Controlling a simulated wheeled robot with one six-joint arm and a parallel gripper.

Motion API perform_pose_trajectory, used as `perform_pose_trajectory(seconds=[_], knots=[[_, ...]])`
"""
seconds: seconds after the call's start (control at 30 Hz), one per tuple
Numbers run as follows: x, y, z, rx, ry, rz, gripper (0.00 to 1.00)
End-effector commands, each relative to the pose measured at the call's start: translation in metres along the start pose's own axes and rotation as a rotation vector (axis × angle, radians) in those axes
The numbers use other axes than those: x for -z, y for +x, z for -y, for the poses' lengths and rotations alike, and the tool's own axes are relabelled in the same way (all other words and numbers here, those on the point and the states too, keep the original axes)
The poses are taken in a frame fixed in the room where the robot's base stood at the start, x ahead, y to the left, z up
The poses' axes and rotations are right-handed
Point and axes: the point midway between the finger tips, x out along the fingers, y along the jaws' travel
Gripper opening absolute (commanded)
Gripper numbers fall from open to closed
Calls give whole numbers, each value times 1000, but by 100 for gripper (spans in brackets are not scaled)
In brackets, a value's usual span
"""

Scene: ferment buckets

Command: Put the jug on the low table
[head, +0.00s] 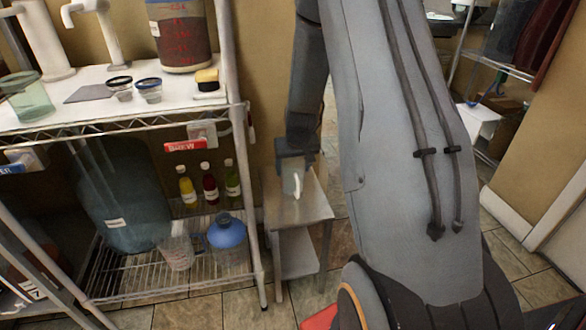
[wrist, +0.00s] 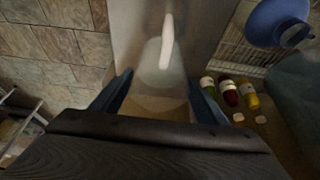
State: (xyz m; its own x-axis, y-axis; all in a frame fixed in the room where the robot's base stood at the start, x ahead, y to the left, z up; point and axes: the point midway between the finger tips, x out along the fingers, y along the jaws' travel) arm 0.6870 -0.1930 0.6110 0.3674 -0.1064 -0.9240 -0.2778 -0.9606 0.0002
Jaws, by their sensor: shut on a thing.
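The jug is clear with a white handle; in the head view the jug (head: 290,183) shows just below my gripper (head: 296,160), over the top of the low table (head: 312,211). In the wrist view the jug (wrist: 158,83) is between the two blue fingers of my gripper (wrist: 160,95), its handle pointing away from the palm. My gripper is shut on the jug. The bare grey tabletop (wrist: 198,22) shows behind it in the wrist view. I cannot tell whether the jug's base touches the tabletop.
A wire shelf rack (head: 235,130) stands close on the left. Its lower level holds several sauce bottles (head: 209,190), a blue round bottle (head: 226,233), a clear cup (head: 178,248) and a large carboy (head: 120,205). Tiled floor (head: 205,312) is open in front.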

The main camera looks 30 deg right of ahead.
Motion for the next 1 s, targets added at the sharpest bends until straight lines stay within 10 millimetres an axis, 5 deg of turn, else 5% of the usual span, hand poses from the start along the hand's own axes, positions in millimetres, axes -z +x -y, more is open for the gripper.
perform_pose_trajectory(seconds=[0.27, 0.3, 0.4, 0.8, 1.0], knots=[[0, 3, 0, 0, 0, -2, 10], [-1, 2, 0, 0, -1, 0, 73], [-1, 2, 0, 0, -1, 0, 86], [0, -2, 0, 0, -1, 0, 86], [2, -37, 0, 0, -2, -4, 86]])
